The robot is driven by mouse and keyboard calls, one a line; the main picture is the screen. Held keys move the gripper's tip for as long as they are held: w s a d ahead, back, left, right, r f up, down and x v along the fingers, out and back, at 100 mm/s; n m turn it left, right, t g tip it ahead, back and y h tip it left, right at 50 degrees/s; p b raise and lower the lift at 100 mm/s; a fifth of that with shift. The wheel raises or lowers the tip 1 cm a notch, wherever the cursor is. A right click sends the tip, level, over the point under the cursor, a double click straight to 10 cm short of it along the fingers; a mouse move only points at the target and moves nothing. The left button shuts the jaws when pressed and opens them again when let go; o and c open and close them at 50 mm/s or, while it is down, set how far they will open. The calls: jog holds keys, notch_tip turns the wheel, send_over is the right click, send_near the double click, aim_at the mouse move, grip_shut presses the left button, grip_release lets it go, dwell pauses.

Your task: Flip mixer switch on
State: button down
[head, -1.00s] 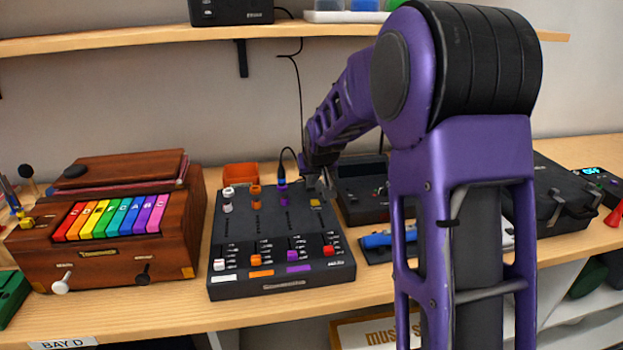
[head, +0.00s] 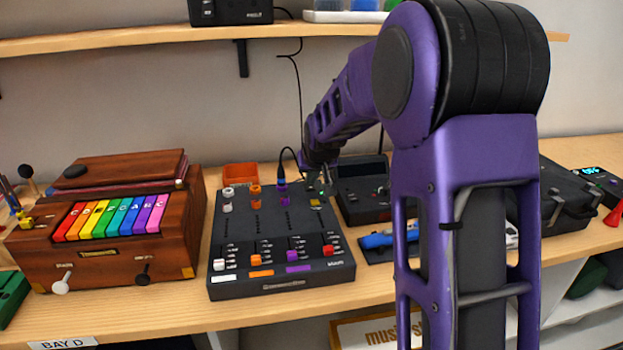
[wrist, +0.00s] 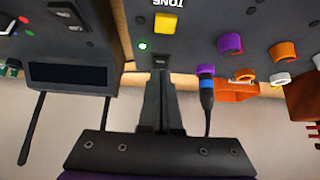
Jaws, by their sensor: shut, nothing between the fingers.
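The mixer (head: 232,270) is a dark sloped box with white, orange, purple and red controls, standing on the wooden bench. My gripper (head: 318,184) is shut and empty at the mixer's back right corner. In the wrist view its fingertips (wrist: 160,72) are at a small dark switch (wrist: 160,62); I cannot tell whether they touch it. A green light (wrist: 142,45) glows beside the switch, and it also shows in the head view (head: 322,192).
A cable with a blue-banded plug (wrist: 207,90) stands up close beside my fingers. A dark device (head: 362,203) is just right of the mixer, and an orange bin (head: 240,174) is behind it. A wooden box with rainbow keys (head: 100,240) stands to the left.

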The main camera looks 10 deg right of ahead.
aim_at(312, 195)
notch_tip(312, 195, up, 5)
jog(key=p, duration=0.3)
jog(key=shift+s, duration=0.15)
jog(key=s+r, duration=0.5)
jog(key=s, duration=0.3)
